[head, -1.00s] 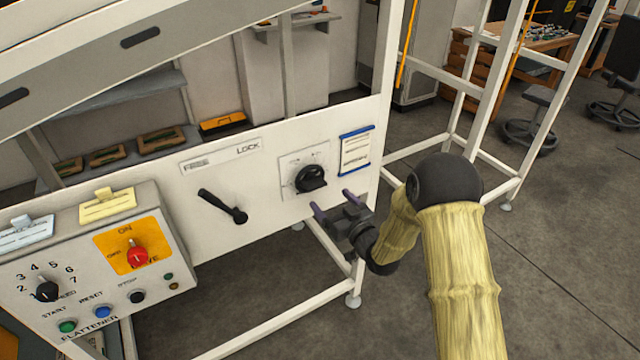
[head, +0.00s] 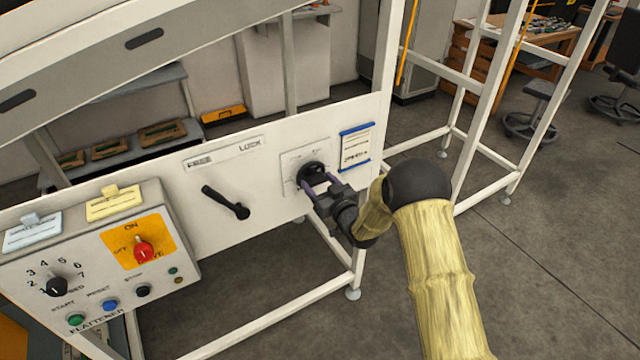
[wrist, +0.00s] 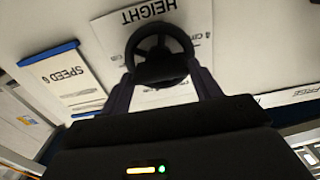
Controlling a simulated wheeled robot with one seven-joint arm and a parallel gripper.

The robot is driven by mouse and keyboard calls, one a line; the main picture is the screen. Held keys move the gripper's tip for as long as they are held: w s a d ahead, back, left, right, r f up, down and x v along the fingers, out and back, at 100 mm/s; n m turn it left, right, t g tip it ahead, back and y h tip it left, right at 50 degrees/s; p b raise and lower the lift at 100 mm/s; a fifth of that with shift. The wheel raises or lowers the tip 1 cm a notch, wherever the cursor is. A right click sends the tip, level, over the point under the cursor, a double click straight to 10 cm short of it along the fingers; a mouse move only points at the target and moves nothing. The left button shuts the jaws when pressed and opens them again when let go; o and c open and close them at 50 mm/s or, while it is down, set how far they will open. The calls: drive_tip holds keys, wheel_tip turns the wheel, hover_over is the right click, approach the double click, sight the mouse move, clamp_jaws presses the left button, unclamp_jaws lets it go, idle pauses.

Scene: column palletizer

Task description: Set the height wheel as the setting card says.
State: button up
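The height wheel (head: 311,173) is a black round knob on a white plate on the machine's white panel. In the wrist view the wheel (wrist: 161,56) sits under the upside-down word HEIGHT, between the two fingers. My gripper (head: 318,184) is open, with one finger on each side of the wheel. I cannot tell whether the fingers touch it. The setting card (head: 356,147), white with a blue top edge, hangs right of the wheel. In the wrist view the card (wrist: 62,80) reads SPEED 6; its other lines are too small to read. The wheel's pointer is hidden.
A black lever (head: 226,203) under the FREE/LOCK label (head: 224,153) is left of the wheel. The control box (head: 105,262) with a speed knob, red drive switch and several buttons is at lower left. White frame posts (head: 488,90) stand at the right.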

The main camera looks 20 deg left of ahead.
drive_tip(key=c, duration=0.5)
drive_tip(key=shift+o, duration=0.2)
drive_tip(key=shift+f+n+b, duration=0.1)
drive_tip(key=shift+n+b, duration=0.3)
drive_tip(key=shift+b, duration=0.4)
drive_tip(key=shift+a+f+n+b, duration=0.1)
drive_tip(key=shift+n+b, duration=0.4)
drive_tip(key=shift+b, duration=0.5)
drive_tip(key=n+b, duration=0.9)
drive_tip(key=b, duration=0.5)
drive_tip(key=shift+s+b, duration=0.15)
drive_tip(key=shift+b, duration=0.2)
